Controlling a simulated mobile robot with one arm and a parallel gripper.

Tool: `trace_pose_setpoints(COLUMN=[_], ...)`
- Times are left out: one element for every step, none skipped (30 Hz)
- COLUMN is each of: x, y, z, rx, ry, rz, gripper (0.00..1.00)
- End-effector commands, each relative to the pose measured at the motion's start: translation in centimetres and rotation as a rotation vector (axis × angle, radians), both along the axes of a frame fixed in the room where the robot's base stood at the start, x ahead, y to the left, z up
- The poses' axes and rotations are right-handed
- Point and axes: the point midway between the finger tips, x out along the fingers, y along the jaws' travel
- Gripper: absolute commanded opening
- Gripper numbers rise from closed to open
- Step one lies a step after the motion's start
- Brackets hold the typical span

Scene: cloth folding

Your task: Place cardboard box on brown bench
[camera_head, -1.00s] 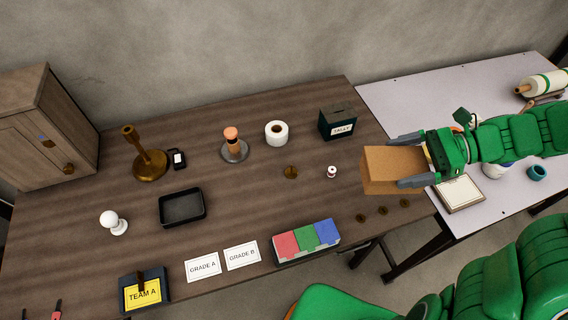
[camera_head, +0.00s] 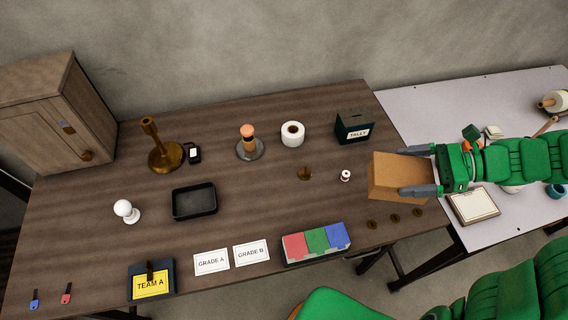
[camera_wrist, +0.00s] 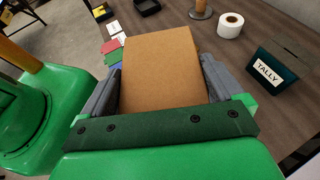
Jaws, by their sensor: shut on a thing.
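The cardboard box (camera_head: 395,175) is a plain brown block at the right end of the brown bench (camera_head: 100,235). My gripper (camera_head: 420,170) comes in from the right with its grey fingers on both sides of the box and is shut on it. In the wrist view the box (camera_wrist: 160,70) fills the space between the fingers. The box appears over the bench's right part; whether its underside touches the bench top cannot be told.
A black tally box (camera_head: 354,127), a white roll (camera_head: 292,134) and a small white spool (camera_head: 345,175) stand near the box. Brass discs (camera_head: 394,218) lie in front of it. A pale table (camera_head: 440,115) adjoins on the right. Bare bench lies around the black tray (camera_head: 194,201).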

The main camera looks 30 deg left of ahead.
Motion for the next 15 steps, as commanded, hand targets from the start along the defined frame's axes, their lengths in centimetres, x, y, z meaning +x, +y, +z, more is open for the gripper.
trace_pose_setpoints(x=[0.0,0.0,0.0,0.0,0.0,0.0,0.0,0.1,0.2,0.4,0.6,1.0,1.3,1.7,2.2], y=[0.0,0.0,0.0,0.0,0.0,0.0,0.0,0.0,0.1,0.1,0.2,0.3,0.4,0.5,0.7], z=[-0.2,-0.2,-0.3,-0.3,-0.3,-0.3,-0.3,-0.4,-0.4,-0.5,-0.6,-0.8,-1.0,-1.2,-1.4], rx=[0.001,0.001,0.001,0.001,0.001,0.0,0.0,0.0,0.0,0.0,0.0,0.0,0.001,0.001,0.001], ry=[0.0,0.0,0.0,0.0,0.0,-0.001,-0.001,-0.001,-0.001,-0.001,-0.001,0.0,0.001,0.001,0.001], rz=[0.0,0.0,0.0,0.0,0.0,0.0,0.0,0.0,0.001,0.001,0.001,0.001,0.001,0.001,0.002], gripper=[0.52,0.52,0.52,0.52,0.52,0.52,0.52,0.52,0.52,0.52,0.52,0.52,0.52,0.52,0.52])
